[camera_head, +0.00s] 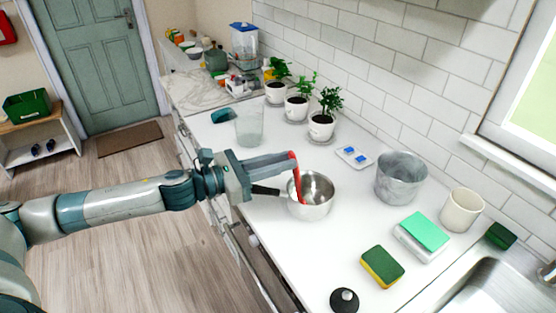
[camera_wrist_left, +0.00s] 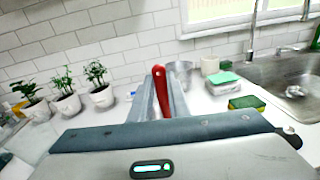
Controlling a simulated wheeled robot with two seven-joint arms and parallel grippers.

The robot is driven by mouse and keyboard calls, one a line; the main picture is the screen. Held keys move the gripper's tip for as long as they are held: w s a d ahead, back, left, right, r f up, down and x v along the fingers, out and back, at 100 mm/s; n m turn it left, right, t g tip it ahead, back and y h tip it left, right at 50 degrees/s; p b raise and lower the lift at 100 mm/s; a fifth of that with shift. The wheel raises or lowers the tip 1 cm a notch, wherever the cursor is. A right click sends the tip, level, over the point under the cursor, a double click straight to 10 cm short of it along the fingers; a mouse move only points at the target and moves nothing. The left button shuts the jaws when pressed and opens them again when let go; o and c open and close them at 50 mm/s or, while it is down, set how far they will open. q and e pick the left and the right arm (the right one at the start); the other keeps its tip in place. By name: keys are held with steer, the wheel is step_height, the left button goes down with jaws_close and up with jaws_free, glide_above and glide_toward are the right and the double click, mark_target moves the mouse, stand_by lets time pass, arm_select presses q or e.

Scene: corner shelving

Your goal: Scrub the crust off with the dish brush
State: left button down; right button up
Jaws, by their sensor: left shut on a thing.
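My left gripper (camera_head: 284,164) is shut on a red handle (camera_head: 298,184), which I take to be the dish brush. The handle slants down into a steel saucepan (camera_head: 322,204) on the white counter. The brush's head cannot be made out inside the pan. In the left wrist view the red handle (camera_wrist_left: 161,92) stands up between the fingers (camera_wrist_left: 158,100). The pan's black handle (camera_head: 264,190) points left, below the gripper. No crust can be made out in the pan at this size. My right gripper is not in view.
A grey metal pot (camera_head: 401,180), a cream cup (camera_head: 461,210), a green-topped box (camera_head: 423,236) and a sponge (camera_head: 382,267) stand to the right, before the sink (camera_head: 490,300). A clear glass container (camera_head: 249,127) and potted plants (camera_head: 322,122) stand behind. Counter around the pan is mostly clear.

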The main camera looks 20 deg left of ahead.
arm_select(q)
steer(key=shift+d, duration=0.1)
steer(key=shift+w+d+p, duration=0.2)
steer(key=shift+d+p, duration=0.15)
steer(key=shift+p, duration=0.05)
steer(key=shift+a+f, duration=0.1)
steer(key=shift+s+a+b, duration=0.45)
steer(key=shift+a+b, duration=0.05)
steer(key=shift+a, duration=0.35)
